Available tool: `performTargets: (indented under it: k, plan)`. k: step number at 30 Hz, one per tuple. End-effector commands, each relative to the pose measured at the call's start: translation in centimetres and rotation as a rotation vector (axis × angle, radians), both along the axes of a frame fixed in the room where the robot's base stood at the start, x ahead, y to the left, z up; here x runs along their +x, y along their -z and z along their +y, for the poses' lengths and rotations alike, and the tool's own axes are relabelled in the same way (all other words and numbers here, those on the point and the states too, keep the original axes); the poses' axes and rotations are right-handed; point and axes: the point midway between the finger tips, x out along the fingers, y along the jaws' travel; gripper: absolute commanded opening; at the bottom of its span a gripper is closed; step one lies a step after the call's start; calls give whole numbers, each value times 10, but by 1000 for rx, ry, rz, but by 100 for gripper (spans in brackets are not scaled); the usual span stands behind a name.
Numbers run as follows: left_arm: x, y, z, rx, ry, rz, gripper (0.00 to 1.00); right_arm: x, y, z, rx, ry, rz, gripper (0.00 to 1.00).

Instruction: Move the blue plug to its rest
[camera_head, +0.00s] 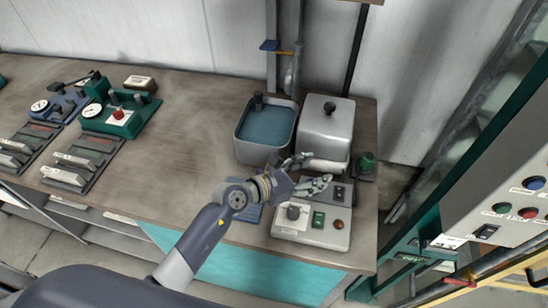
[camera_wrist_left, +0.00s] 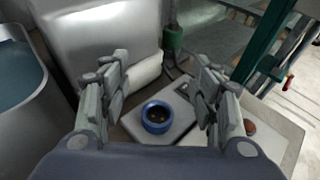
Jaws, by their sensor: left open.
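My left gripper (camera_head: 318,174) is open above the right end of the bench, and its fingers also show in the wrist view (camera_wrist_left: 162,95). A round blue piece with a dark hollow middle (camera_wrist_left: 147,110) sits on a pale grey plate (camera_wrist_left: 178,130), seen between the open fingers and apart from them. It looks like the blue plug or its socket; I cannot tell which. In the head view I cannot make it out, as the gripper covers that spot. No separate rest can be clearly identified. My right gripper is not in view.
A grey basin with blue liquid (camera_head: 240,148) and a lidded metal box (camera_head: 326,125) stand behind the gripper. A control box (camera_head: 312,236) with a knob and buttons is in front. A green cylinder (camera_head: 366,161) stands to the right. The bench's left middle (camera_head: 185,170) is clear.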

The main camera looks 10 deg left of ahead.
Motion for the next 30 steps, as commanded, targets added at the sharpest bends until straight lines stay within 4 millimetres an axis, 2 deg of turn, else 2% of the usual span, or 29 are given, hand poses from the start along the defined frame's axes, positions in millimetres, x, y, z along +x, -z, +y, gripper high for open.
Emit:
performTargets:
  k: [1, 5, 15, 23, 30]
  plan:
    - [0, 11, 0, 2, 1, 8, 57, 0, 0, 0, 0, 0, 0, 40]
    - [-1, 34, 0, 1, -1, 8, 57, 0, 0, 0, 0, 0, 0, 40]
    - [-42, 15, 34, 3, 2, 0, 57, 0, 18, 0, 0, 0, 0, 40]
    - [-78, 0, 70, 6, 2, 2, 57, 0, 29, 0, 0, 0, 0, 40]
    - [-69, -51, 69, -265, -101, -9, 57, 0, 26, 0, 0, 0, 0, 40]
